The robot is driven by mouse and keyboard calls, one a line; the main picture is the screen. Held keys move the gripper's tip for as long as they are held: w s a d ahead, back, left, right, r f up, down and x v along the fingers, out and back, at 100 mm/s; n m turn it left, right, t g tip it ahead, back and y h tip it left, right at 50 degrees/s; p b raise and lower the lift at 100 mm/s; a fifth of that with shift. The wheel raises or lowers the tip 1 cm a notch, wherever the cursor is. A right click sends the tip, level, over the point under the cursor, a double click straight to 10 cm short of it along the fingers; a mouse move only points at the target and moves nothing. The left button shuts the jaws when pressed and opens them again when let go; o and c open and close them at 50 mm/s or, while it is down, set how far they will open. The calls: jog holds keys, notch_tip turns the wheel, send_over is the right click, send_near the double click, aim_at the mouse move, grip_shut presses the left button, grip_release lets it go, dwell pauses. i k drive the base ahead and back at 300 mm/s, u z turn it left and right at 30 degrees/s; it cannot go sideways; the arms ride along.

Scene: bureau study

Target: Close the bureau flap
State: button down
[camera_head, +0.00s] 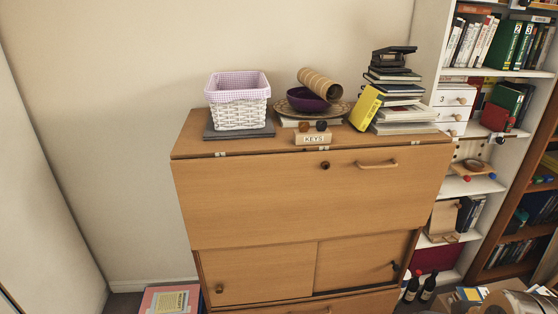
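The wooden bureau (185,145) stands against the wall in the middle of the view. Its broad flap (260,195) hangs upright across the upper front, and its top edge meets the bureau top with no clear gap. The flap has a wooden bar handle (377,164) on the right and a dark round knob or lock (325,165) near its top middle. Small metal fittings show along the top edge. I cannot tell whether it is latched. My gripper is not in view.
On the bureau top are a white basket (239,115), a purple bowl (307,100), a KEYS block (313,139) and stacked books (400,112). Below are two cabinet doors (265,272). A bookshelf (430,50) stands right. Boxes (170,300) and bottles (428,288) stand low down.

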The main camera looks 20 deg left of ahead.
aim_at(228, 201)
jog(key=k, duration=1.25)
jog(key=u, duration=0.6)
jog(key=i, duration=0.8)
jog(key=u, duration=0.45)
jog(key=i, duration=1)
jog(key=z, duration=0.25)
